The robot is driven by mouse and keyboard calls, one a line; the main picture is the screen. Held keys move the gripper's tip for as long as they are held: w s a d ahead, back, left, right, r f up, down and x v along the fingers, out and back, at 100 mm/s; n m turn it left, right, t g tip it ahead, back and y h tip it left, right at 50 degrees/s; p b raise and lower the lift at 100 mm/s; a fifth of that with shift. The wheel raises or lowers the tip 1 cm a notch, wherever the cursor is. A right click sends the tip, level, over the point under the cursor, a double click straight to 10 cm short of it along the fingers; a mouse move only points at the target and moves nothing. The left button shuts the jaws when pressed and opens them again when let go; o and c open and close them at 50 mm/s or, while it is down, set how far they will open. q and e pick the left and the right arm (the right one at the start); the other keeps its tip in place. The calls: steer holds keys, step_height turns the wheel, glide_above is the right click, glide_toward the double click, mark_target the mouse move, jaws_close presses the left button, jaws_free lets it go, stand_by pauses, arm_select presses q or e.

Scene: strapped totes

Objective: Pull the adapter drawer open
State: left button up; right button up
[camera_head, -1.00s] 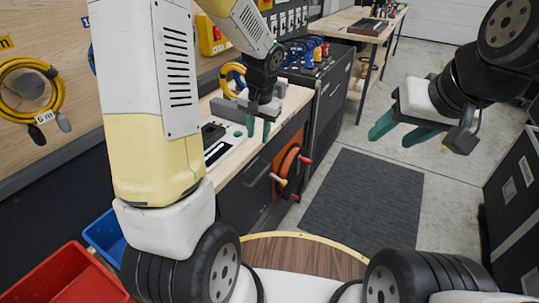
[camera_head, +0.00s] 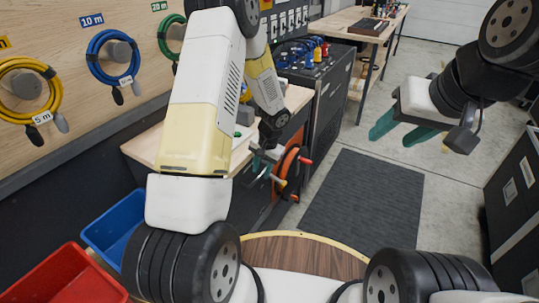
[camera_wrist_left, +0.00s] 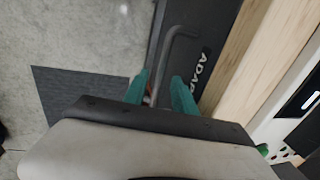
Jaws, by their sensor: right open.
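The adapter drawer (camera_wrist_left: 215,28) shows in the left wrist view as a dark front with part of a white "ADAP" label. Its bent grey bar handle (camera_wrist_left: 171,48) stands out from the front. My left gripper (camera_wrist_left: 160,82) is open, with its green fingers on either side of the handle and the handle nearer the left finger. Whether a finger touches it cannot be told. In the head view my left gripper (camera_head: 262,165) is low at the bench front and partly hides the handle. The drawer looks shut. My right gripper (camera_head: 401,130) is open and empty above the floor.
An orange cable reel (camera_head: 288,165) with a red-tipped handle is close right of my left gripper. A wooden bench top (camera_head: 143,148) lies above the drawer. Blue (camera_head: 112,225) and red (camera_head: 65,278) bins stand at the left. A dark mat (camera_head: 365,195) covers clear floor.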

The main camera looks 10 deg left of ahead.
arm_select(q)
steer(key=shift+f, duration=0.2)
steer(key=shift+c, duration=0.4)
jaws_close()
stand_by(1.0)
